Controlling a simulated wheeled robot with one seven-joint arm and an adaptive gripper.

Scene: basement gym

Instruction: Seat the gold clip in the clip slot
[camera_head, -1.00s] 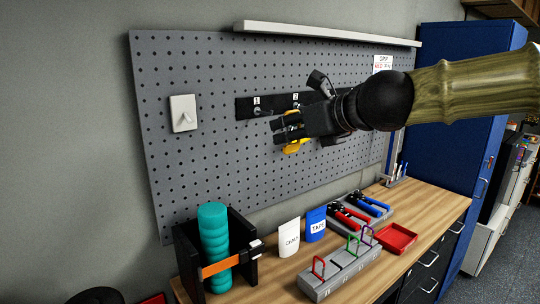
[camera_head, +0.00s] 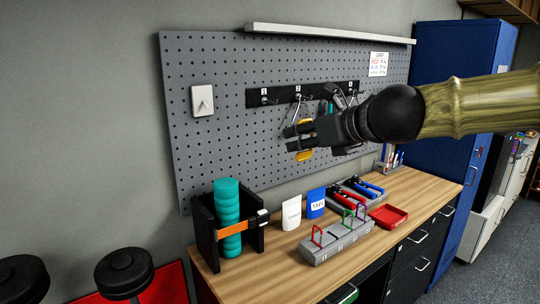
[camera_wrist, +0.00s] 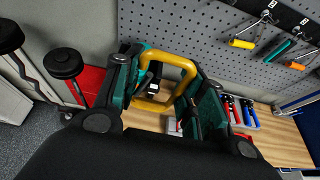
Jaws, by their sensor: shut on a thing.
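The gold clip (camera_wrist: 180,63), a yellow loop, stands between the two fingers of my gripper (camera_wrist: 160,95) in the wrist view. In the head view my gripper (camera_head: 298,140) is shut on the gold clip (camera_head: 304,154) in front of the pegboard, well above the bench; the fingers hide much of the clip. The grey clip block (camera_head: 325,252) lies on the bench below, with a red clip (camera_head: 317,236), a green clip (camera_head: 347,221) and a purple clip (camera_head: 362,212) upright in it. A wider gap shows between red and green; its slot is too small to make out.
A teal roller (camera_head: 228,205) stands in a black rack at left. A chalk bag (camera_head: 291,214), a blue tape pouch (camera_head: 315,203), red and blue hand grips (camera_head: 345,196) and a red tray (camera_head: 388,217) surround the block. Handles hang on the pegboard (camera_wrist: 243,43).

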